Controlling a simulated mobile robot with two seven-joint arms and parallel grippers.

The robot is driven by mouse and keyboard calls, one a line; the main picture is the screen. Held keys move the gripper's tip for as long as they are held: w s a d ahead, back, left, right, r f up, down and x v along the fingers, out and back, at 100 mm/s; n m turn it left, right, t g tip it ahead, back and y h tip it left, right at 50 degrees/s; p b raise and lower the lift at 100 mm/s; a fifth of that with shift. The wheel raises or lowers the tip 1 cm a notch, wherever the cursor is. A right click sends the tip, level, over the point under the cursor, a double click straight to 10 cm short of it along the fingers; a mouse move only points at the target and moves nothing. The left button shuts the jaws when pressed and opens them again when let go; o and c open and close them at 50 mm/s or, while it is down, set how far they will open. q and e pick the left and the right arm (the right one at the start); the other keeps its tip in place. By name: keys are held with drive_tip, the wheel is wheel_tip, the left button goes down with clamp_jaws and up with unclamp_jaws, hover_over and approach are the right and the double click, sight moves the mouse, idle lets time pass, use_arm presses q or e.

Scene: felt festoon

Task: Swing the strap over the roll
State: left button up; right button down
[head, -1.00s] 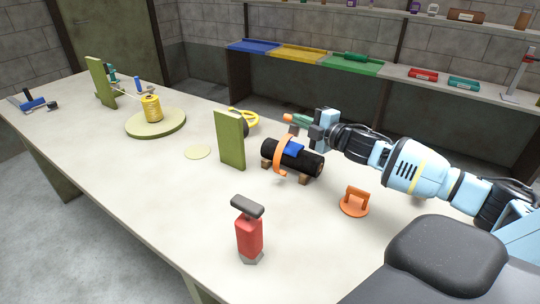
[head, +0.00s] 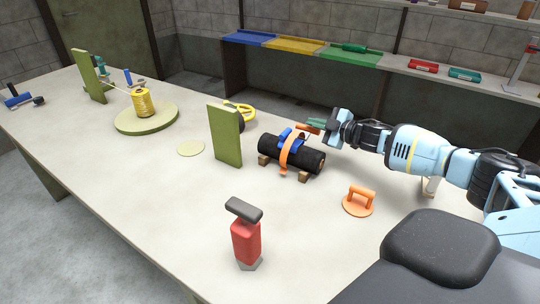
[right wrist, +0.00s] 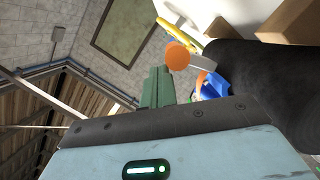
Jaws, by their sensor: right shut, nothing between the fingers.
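The black roll (head: 312,160) lies on small wooden blocks (head: 303,177) on the table. An orange strap (head: 287,153) runs across its top and down its near side. A blue piece (head: 284,133) shows on the roll beside the strap, partly covered by it. My right gripper (head: 315,124) is above the far side of the roll, shut and empty, its green fingers close together. A small orange part shows by the fingertips; I cannot tell whether it touches them. In the right wrist view, the roll (right wrist: 275,85) and blue piece (right wrist: 213,87) lie beyond the green fingers (right wrist: 156,87). My left gripper is out of view.
A green upright panel (head: 225,135) stands left of the roll. An orange-handled disc (head: 359,201) and a red bottle-like object (head: 246,240) stand nearer. A yellow spool (head: 143,102) sits on a round board (head: 147,118). The table's left front is clear.

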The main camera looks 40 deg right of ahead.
sight(315, 131)
drive_tip(key=shift+s+a+r, duration=0.1)
drive_tip(key=shift+a+r, duration=0.15)
drive_tip(key=shift+r, duration=0.3)
drive_tip(key=r+p, duration=0.1)
drive_tip(key=r, duration=0.1)
drive_tip(key=r+p, duration=0.2)
drive_tip(key=shift+s+d, duration=0.15)
drive_tip(key=shift+s, duration=0.05)
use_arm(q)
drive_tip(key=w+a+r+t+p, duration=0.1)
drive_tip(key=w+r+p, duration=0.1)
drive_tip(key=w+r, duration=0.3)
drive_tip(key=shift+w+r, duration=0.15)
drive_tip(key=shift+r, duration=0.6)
use_arm(e)
drive_tip(key=d+v, duration=0.1)
drive_tip(key=v, duration=0.8)
drive_tip(key=shift+d, duration=0.15)
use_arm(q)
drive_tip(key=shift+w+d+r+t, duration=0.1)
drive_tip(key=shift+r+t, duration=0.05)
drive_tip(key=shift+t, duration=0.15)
